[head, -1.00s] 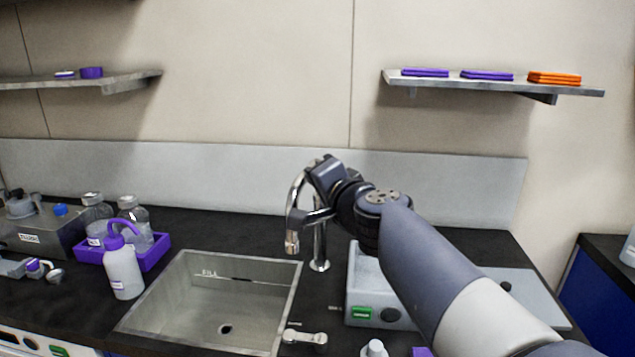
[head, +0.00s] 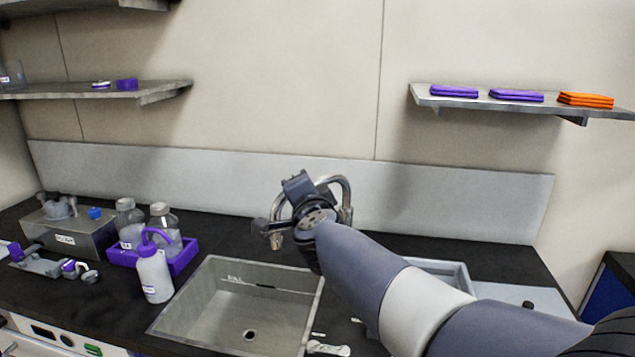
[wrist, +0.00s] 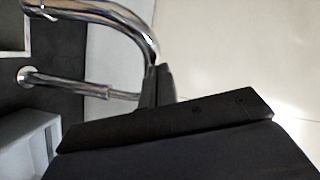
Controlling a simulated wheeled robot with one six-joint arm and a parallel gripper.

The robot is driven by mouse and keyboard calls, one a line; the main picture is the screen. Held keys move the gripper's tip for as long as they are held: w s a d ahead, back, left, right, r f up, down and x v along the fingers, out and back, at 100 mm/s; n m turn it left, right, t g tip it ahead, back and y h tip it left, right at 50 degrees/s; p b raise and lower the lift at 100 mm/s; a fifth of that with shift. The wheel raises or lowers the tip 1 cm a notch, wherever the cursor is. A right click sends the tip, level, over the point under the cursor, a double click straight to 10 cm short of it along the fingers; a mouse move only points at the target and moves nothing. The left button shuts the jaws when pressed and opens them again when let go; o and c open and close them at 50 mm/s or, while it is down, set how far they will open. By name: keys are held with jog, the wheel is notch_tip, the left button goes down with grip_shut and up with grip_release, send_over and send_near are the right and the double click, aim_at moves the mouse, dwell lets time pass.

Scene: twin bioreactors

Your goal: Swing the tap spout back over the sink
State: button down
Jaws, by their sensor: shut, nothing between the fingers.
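The chrome tap's arched spout (head: 341,188) stands behind my wrist in the head view. Its tip (head: 276,240) shows left of my wrist and appears in line with the back of the steel sink (head: 213,290). In the wrist view the spout (wrist: 120,20) curves across the top left, with the tap's column (wrist: 75,86) below it. My gripper's dark fingers (wrist: 160,88) are shut and empty, close against the bend of the spout; I cannot tell whether they touch it. In the head view my wrist hides the middle of the spout and most of the column.
A purple tray (head: 185,259) with bottles and a white wash bottle (head: 155,274) stand left of the sink. A grey device (head: 440,268) is behind my arm on the right. Shelves (head: 395,88) hang above at both sides. The wall panel (head: 450,195) is close behind the tap.

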jog(key=w+a+p, duration=0.2)
jog(key=w+a, duration=0.2)
jog(key=shift+w+r+p, duration=0.15)
jog(key=shift+w+p, duration=0.15)
jog(key=shift+p, duration=0.05)
jog(key=shift+w+r, duration=0.1)
jog(key=shift+r, duration=0.05)
dwell(0.3)
